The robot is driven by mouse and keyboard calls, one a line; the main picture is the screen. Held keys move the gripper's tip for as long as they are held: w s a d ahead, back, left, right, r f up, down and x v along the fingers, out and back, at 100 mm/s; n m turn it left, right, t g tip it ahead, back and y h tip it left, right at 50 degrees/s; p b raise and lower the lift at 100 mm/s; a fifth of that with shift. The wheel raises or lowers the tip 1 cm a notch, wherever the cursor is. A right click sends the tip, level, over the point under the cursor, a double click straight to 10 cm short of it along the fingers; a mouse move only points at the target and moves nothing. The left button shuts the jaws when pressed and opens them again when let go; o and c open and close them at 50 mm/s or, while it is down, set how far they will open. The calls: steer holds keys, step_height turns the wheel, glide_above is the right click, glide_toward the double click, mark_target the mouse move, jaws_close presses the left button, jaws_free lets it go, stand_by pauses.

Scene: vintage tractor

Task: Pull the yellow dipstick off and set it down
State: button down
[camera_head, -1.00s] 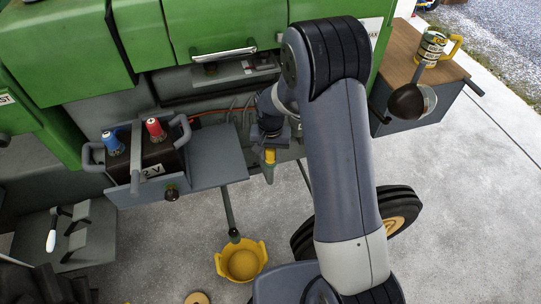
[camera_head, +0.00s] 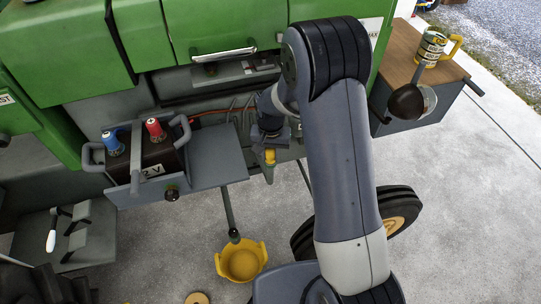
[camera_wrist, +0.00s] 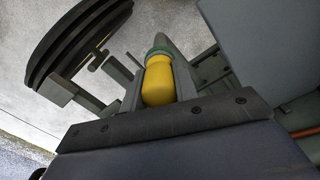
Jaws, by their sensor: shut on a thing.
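The yellow dipstick (camera_wrist: 158,82) is between the two fingers of my gripper (camera_wrist: 160,78) in the wrist view. A green ring shows at its far end, next to a grey tube-like part. In the head view the dipstick (camera_head: 270,156) is a small yellow piece below my gripper (camera_head: 270,150), beside the tractor's grey side. My gripper is shut on it. Whether the dipstick is still seated in the grey part cannot be told, as its lower end is hidden.
A grey shelf (camera_head: 220,160) with a battery (camera_head: 152,160) is left of my gripper. A yellow bucket (camera_head: 241,262) stands on the floor below. A wooden-topped box (camera_head: 405,50) with a can (camera_head: 429,48) is at the right. A tyre (camera_head: 390,228) lies behind my arm.

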steer(key=shift+r, duration=0.2)
steer(key=shift+r+p, duration=3.6)
steer(key=shift+r, duration=2.15)
